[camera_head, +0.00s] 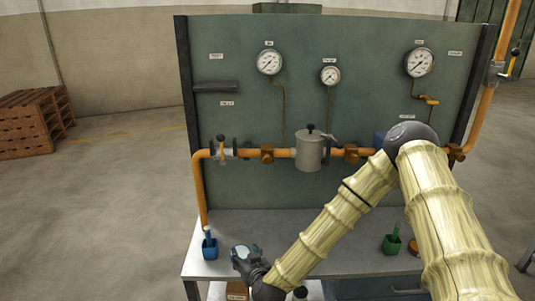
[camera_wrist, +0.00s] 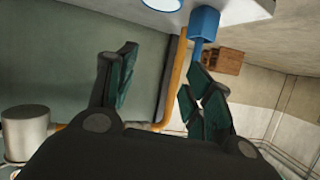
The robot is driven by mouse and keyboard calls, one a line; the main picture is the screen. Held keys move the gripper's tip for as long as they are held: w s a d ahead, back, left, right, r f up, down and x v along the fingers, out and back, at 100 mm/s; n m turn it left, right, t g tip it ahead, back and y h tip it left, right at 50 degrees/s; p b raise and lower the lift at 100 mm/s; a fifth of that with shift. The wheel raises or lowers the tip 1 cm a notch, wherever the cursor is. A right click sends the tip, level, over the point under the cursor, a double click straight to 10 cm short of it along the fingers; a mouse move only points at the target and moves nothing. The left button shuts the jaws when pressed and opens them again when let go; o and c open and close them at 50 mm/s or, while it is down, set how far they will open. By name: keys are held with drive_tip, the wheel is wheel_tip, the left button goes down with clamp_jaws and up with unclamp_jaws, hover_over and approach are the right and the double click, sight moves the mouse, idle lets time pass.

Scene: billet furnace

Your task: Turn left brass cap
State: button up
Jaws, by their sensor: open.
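The left brass cap (camera_head: 267,153) appears as a small brown fitting on the orange pipe, left of the grey canister. A similar brown fitting (camera_head: 351,153) sits right of the canister. My gripper (camera_head: 238,252) is low at the table's front left, well below and in front of the pipe. In the wrist view my gripper (camera_wrist: 160,62) has its two dark green fingers spread apart with nothing between them. I cannot make out the left cap in the wrist view.
The grey canister (camera_head: 309,152) stands out from the green panel (camera_head: 240,95). Gauges hang above the pipe.

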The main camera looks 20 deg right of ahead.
drive_tip(key=w+d+r+t+h+p, duration=0.1)
drive_tip(key=w+d+r, duration=0.1)
drive_tip(key=r, duration=0.2)
drive_tip(key=w+d+r+m+t+h, duration=0.1)
drive_tip(key=w+r, duration=0.2)
drive_tip(key=r, duration=0.2)
drive_tip(key=w+d+r+h+p, duration=0.1)
drive_tip(key=w+d+r, duration=0.1)
drive_tip(key=r, duration=0.2)
drive_tip(key=m+t+h+p, duration=0.2)
drive_tip(key=h, duration=0.1)
approach(267, 161)
drive_tip(key=p+x, duration=0.4)
drive_tip(key=x, duration=0.6)
drive_tip(key=shift+w+d, duration=0.2)
drive_tip(key=c, duration=1.1)
